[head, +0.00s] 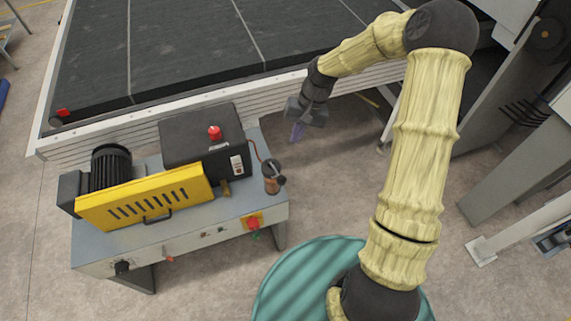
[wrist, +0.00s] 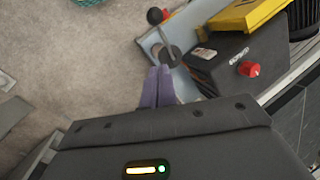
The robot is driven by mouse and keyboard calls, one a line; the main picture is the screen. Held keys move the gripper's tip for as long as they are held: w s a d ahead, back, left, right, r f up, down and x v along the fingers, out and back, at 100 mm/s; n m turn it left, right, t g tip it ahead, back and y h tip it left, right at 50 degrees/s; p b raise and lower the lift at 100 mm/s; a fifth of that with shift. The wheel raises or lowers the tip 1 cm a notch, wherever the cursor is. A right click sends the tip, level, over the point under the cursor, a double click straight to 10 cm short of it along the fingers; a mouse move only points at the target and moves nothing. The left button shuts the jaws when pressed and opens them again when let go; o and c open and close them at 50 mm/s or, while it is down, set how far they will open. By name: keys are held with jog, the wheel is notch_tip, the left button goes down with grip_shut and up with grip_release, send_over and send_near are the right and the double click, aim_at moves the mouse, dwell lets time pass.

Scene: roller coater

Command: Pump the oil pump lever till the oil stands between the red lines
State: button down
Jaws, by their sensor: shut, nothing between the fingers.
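The oil pump (head: 271,184) stands at the right end of the grey machine bench. It has a dark round top, an amber-brown body and a lever (head: 275,174) ending in a black ball (head: 281,181). In the wrist view the pump's dark top (wrist: 169,57) lies just beyond my fingertips, with the black ball (wrist: 154,15) farther off. My gripper (head: 297,132) has purple fingers, also seen in the wrist view (wrist: 159,72). It is shut and empty, beyond the pump and slightly right of it, apart from the lever in the head view. The oil level and red lines are too small to make out.
The dark conveyor bed (head: 190,45) lies behind. Floor right of the pump is clear.

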jog(key=p, duration=0.3)
send_near(276, 171)
jog(key=s+f, duration=0.1)
jog(key=s, duration=0.1)
jog(key=s+f+p, duration=0.1)
jog(key=s+f, duration=0.1)
jog(key=shift+s, duration=0.1)
